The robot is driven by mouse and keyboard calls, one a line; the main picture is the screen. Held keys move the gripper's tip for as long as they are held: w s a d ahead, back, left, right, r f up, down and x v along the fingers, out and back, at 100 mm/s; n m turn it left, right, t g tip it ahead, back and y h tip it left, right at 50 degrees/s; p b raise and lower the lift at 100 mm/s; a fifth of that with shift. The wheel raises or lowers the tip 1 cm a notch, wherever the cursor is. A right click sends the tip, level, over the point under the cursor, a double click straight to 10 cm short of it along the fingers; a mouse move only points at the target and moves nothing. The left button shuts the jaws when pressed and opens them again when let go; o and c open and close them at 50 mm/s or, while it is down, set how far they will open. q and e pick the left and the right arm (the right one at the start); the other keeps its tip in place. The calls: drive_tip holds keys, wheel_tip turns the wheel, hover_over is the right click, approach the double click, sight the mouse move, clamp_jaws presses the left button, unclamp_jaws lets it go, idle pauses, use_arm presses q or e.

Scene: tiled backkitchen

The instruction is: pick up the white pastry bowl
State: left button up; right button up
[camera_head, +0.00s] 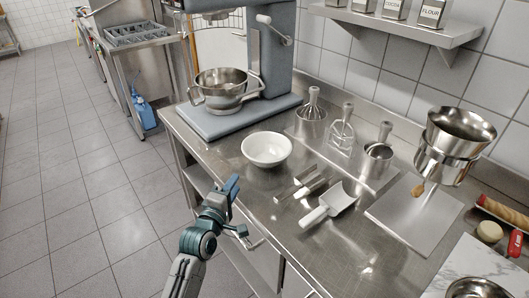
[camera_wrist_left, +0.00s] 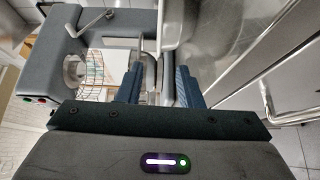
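The white pastry bowl (camera_head: 267,150) stands upright and looks empty on the steel counter, in front of the mixer's base. My left gripper (camera_head: 238,207) is by the counter's front edge, nearer to me and to the left of the bowl, clear of it. In the left wrist view its two blue fingers (camera_wrist_left: 160,86) are well apart, with nothing held between them. I cannot clearly make out the bowl in that view. My right gripper is not in view.
A stand mixer (camera_head: 279,50) with a steel bowl (camera_head: 221,88) stands behind the pastry bowl. A white scoop (camera_head: 330,203) and metal bars lie to its right. Whisk tools (camera_head: 312,112) stand behind these.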

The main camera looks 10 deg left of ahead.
use_arm(q)
drive_tip(key=w, duration=0.5)
drive_tip(key=shift+d+r+p, duration=0.2)
drive_tip(key=shift+r+p, duration=0.1)
drive_tip(key=shift+p, duration=0.1)
drive_tip(key=w, duration=0.3)
drive_tip(key=w+d+p, duration=0.1)
drive_tip(key=w, duration=0.1)
drive_tip(key=shift+w+f, duration=0.1)
drive_tip(key=shift+f, duration=0.25)
drive_tip(key=shift+w+f, duration=0.1)
drive_tip(key=shift+w, duration=0.35)
clamp_jaws()
